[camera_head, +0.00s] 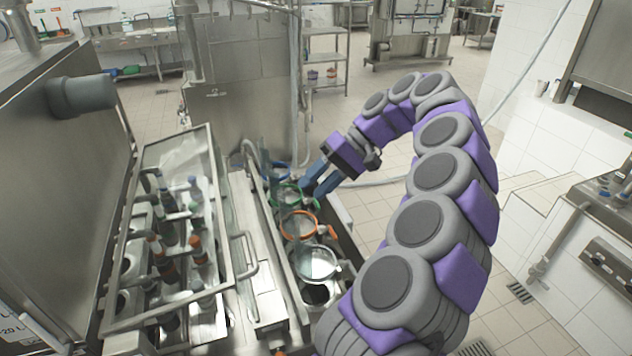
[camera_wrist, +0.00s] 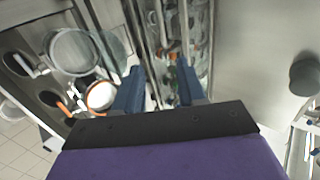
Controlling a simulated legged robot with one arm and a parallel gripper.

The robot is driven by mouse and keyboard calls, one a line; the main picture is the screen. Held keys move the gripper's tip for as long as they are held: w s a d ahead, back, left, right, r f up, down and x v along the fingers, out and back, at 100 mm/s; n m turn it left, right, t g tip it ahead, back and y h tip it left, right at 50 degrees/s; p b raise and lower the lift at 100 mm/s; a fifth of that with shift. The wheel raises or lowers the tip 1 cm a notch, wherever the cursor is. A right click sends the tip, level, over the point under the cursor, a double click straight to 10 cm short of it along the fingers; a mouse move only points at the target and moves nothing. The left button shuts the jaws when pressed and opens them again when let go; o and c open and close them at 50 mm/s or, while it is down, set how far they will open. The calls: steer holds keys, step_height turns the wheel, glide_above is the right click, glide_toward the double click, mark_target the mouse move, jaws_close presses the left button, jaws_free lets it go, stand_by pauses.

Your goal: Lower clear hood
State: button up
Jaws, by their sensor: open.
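The clear hood (camera_head: 180,160) is a metal-framed see-through cover on the machine at the left of the head view, over several filling nozzles (camera_head: 170,240). I cannot tell for sure whether it is raised or down. A metal bar handle (camera_head: 247,256) is on its right side. My gripper (camera_head: 309,189) is open and empty, right of the hood and apart from it, over the row of cups. In the wrist view the blue fingers (camera_wrist: 160,88) are spread, with the nozzle area (camera_wrist: 177,30) beyond them.
Ringed clear containers stand in a row right of the hood, with green (camera_head: 287,195), orange (camera_head: 299,226) and pale (camera_head: 315,263) rims. A grey cylinder (camera_head: 82,95) juts from the steel cabinet (camera_head: 50,190) at left. Tiled floor (camera_head: 390,160) is open behind my arm.

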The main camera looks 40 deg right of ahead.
steer(key=shift+c, duration=0.3)
steer(key=shift+a, duration=0.1)
steer(key=shift+c, duration=0.7)
steer(key=w+a+r+h+p, duration=0.1)
steer(key=a, duration=0.1)
steer(key=w+a+r+g+h+p, duration=0.1)
steer(key=w+a, duration=0.1)
steer(key=w+a+r+g+h+p, duration=0.1)
steer(key=w, duration=0.1)
steer(key=shift+a, duration=0.4)
jaws_close()
steer(key=r+g+h+p, duration=0.1)
steer(key=g+h+p, duration=0.1)
steer(key=h+p, duration=0.3)
glide_above(247, 235)
steer(key=shift+h, duration=0.4)
step_height(247, 235, down, 13)
steer(key=shift+f, duration=0.1)
steer(key=shift+d+f, duration=0.1)
steer(key=shift+f, duration=0.35)
